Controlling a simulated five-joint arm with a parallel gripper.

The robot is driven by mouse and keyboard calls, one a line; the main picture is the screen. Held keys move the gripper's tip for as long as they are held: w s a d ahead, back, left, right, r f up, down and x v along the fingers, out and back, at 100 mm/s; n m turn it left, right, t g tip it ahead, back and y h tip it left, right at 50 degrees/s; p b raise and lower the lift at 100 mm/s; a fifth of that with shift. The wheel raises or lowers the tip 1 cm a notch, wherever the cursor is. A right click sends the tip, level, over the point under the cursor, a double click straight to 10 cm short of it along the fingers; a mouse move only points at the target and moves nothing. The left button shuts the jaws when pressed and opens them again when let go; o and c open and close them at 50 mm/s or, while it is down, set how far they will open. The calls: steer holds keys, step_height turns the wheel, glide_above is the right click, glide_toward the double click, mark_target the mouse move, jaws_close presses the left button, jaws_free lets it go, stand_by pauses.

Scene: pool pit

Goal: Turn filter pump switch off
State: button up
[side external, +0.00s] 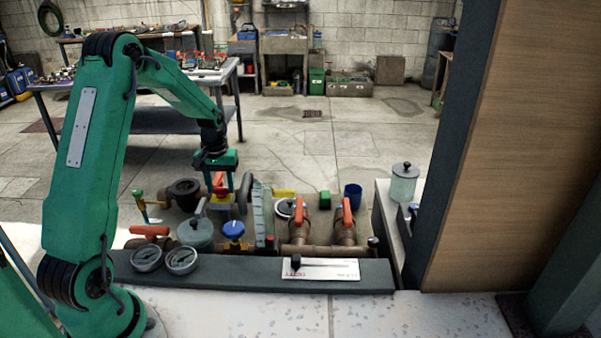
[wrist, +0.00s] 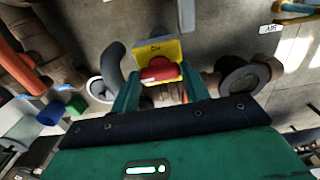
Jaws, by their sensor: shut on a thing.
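The filter pump switch is a red knob (wrist: 160,70) on a yellow plate (wrist: 157,49) with small dark lettering too small to read surely. In the side view the red knob (side external: 221,192) shows low behind the pipework, among the valves. My gripper (wrist: 160,88) points down at the switch, with one green finger on each side of the red knob, shut on it. In the side view my gripper (side external: 222,180) is at the same spot. The fingertips and the knob's underside are partly hidden.
Orange-handled valves (side external: 346,214), a blue knob (side external: 234,230), a blue cup (side external: 352,196) and a green block (side external: 325,199) stand to the right. Two gauges (side external: 164,259) sit on the dark front ledge (side external: 225,272). A dark ring fitting (wrist: 240,77) is beside my gripper.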

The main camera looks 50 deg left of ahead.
mark_target(221, 188)
stand_by(0.3)
steer(key=o, duration=1)
steer(key=shift+r, duration=0.15)
step_height(221, 188, up, 7)
steer(key=shift+r, duration=0.3)
